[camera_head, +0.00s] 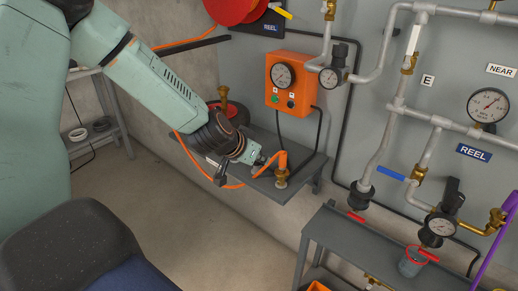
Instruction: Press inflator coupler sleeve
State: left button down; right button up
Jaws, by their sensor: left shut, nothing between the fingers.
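My left gripper (260,163) reaches in from the upper left over a grey wall shelf (301,187). It is shut with nothing in it, and its tips are just left of an upright brass coupler (281,178). An orange hose end (282,159) rises above the coupler and bends toward my gripper. I cannot tell whether the fingertips touch the hose or the coupler sleeve, which is too small to make out. An orange inflator box (291,83) with a round gauge hangs on the wall above the shelf. My right gripper is not in view.
Grey pipes (381,134) with gauges and valves cover the wall to the right. A red reel (232,8) is at the top. The floor (205,222) below the shelf is clear.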

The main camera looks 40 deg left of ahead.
pick_arm(q)
jog(key=shift+s+r+p, duration=0.35)
jog(key=shift+s+r, duration=0.05)
jog(key=shift+s, duration=0.1)
dwell(0.4)
